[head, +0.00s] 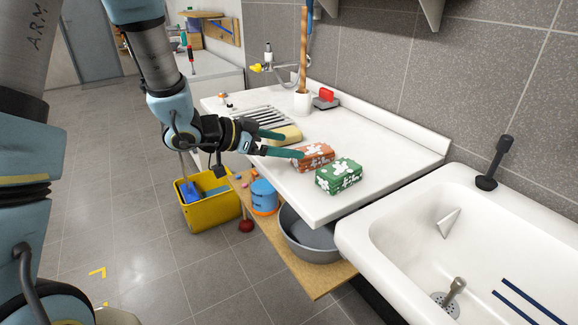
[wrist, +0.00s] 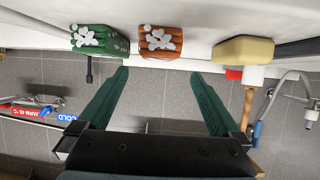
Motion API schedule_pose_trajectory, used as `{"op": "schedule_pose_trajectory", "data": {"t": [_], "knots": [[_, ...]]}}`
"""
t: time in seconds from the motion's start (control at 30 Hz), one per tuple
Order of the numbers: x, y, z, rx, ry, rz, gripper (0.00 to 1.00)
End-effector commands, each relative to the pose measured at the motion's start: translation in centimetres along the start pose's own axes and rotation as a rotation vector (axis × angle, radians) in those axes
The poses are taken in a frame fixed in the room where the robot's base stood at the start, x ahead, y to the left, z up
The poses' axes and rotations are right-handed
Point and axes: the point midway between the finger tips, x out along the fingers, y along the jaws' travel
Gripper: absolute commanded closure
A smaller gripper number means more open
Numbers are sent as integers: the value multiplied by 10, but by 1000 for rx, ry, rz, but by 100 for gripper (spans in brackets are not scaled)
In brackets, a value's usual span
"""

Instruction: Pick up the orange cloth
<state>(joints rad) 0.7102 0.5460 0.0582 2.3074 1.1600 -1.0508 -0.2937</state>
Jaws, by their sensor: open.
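The orange cloth (head: 314,156) is a folded block with a white pattern. It lies on the white counter (head: 384,168), beside a similar green cloth (head: 339,176). My gripper (head: 291,145) is open and empty, its green fingers pointing toward the orange cloth from the left in the head view. In the wrist view the orange cloth (wrist: 160,42) is beyond and roughly midway between the fingertips (wrist: 160,74). The green cloth (wrist: 100,40) is to its left there and a yellow sponge-like block (wrist: 243,51) to its right. No contact with the cloth is clear.
The yellow block (head: 286,134) lies close behind the fingers on the counter. A ribbed drainer (head: 262,122), a white pot (head: 302,102) with a wooden handle and a red-topped item (head: 326,98) stand farther back. A white sink (head: 390,228) is at right.

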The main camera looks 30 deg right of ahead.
Motion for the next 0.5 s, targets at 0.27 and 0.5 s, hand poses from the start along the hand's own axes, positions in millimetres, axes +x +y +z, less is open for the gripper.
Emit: {"op": "schedule_pose_trajectory", "data": {"t": [0.27,0.5], "knots": [[37,13,-5,8,21,47,0],[61,12,-4,7,21,41,0]]}}
